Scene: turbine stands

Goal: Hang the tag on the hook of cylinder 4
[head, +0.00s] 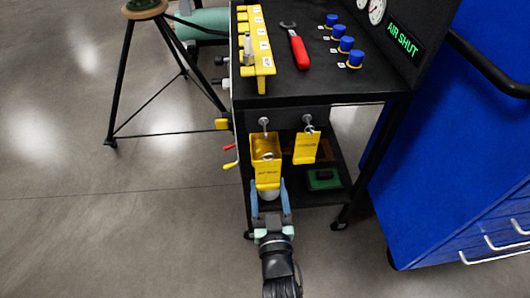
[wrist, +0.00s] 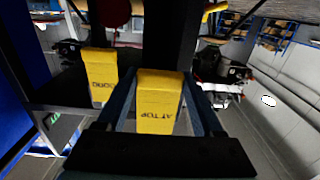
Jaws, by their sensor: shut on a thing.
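My gripper (head: 270,188) is at the front of the black cart, its two fingers on either side of a yellow tag (head: 267,172) with dark lettering. In the wrist view this tag (wrist: 158,100) sits between the fingers (wrist: 160,95), its lettering upside down. A metal hook (head: 264,122) is directly above it, at the tag's top end; whether the tag still hangs from it I cannot tell. A second yellow tag (head: 305,148) hangs from the hook (head: 308,124) to the right, also seen in the wrist view (wrist: 100,72). I cannot pick out cylinder 4.
The cart top (head: 325,88) holds a yellow numbered rack (head: 266,68), a red-handled wrench (head: 299,50) and several blue knobs (head: 346,44). A blue cabinet (head: 440,170) stands right. A tripod stand (head: 121,75) is upper left.

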